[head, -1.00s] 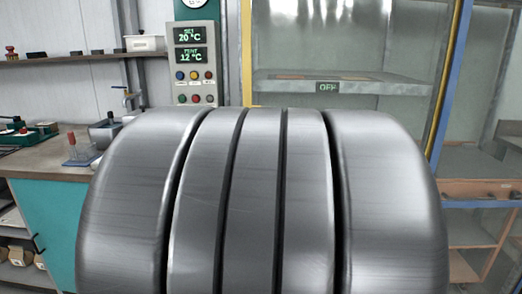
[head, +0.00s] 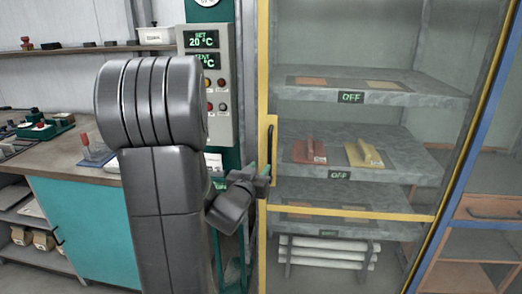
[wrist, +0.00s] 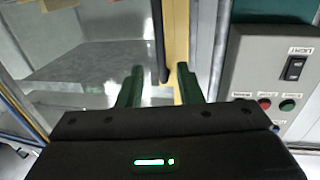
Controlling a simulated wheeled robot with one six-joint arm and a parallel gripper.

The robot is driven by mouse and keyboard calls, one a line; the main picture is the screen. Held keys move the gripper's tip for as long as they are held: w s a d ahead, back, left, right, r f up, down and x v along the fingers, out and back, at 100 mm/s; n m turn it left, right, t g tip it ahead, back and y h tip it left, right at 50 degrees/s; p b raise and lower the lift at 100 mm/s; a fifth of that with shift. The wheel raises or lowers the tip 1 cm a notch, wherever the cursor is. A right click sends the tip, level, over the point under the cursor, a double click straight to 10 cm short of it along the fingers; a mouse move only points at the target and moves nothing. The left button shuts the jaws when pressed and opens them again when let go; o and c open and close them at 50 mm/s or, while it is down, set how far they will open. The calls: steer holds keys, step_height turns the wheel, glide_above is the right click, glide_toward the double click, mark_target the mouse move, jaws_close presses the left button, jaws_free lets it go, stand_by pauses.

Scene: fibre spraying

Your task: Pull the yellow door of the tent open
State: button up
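The tent's yellow door frame (head: 263,80) stands upright right of the control column, and the door looks shut. The yellow upright (wrist: 178,40) and a dark vertical bar show between and beyond the fingertips. Nothing is seen clamped between them.
A control box (head: 215,85) with displays and buttons is close left of the door. Inside the tent, shelves carry a red float (head: 309,151) and a yellow float (head: 364,154). A workbench (head: 65,165) with tools is at the left.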

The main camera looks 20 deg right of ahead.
mark_target(269, 153)
steer(key=p+x, duration=0.1)
steer(key=x, duration=1)
steer(key=shift+w+d+p, duration=0.15)
steer(key=shift+p, duration=0.2)
jaws_close()
